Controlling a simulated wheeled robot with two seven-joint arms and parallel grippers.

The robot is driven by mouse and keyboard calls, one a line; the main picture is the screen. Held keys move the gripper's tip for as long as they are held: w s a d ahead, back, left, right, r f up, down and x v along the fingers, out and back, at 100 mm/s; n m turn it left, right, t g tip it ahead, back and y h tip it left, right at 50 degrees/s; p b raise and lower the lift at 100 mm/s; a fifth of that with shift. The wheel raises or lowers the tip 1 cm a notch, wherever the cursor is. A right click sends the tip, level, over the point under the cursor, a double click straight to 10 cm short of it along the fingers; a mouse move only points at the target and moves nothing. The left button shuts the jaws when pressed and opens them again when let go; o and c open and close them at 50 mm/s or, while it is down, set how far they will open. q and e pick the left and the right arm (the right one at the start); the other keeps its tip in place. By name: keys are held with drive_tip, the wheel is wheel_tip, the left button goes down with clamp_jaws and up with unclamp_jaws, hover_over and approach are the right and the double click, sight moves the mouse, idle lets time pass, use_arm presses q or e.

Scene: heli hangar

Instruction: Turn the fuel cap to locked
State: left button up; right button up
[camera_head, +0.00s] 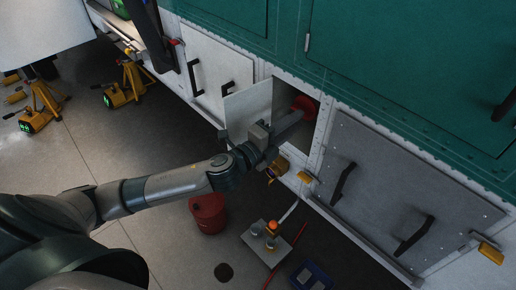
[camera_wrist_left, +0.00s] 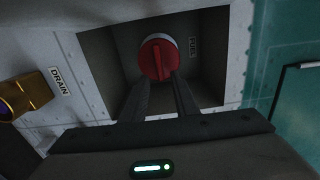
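The red round fuel cap (camera_head: 305,106) sits in a square recess in the white side panel. In the left wrist view the cap (camera_wrist_left: 157,56) shows a raised ridge across its face, running roughly up and down in the picture. A FUEL label (camera_wrist_left: 193,47) is to its right. My left gripper (camera_head: 298,117) reaches into the recess. Its two dark fingers (camera_wrist_left: 162,80) point at the cap with a gap between them, their tips at the cap's lower edge. I cannot tell whether they touch it. My right gripper is not in view.
The small white access door (camera_head: 247,108) stands open left of the recess. A brass fitting (camera_wrist_left: 25,95) is beside the DRAIN label (camera_wrist_left: 61,81). A red bucket (camera_head: 208,213) and a grey board (camera_head: 268,245) with small items are on the floor. Yellow jacks (camera_head: 125,88) stand at the left.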

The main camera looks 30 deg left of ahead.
use_arm(q)
drive_tip(key=b+v, duration=0.4)
drive_tip(key=v, duration=1)
drive_tip(key=shift+s, duration=0.3)
drive_tip(key=shift+a, duration=0.1)
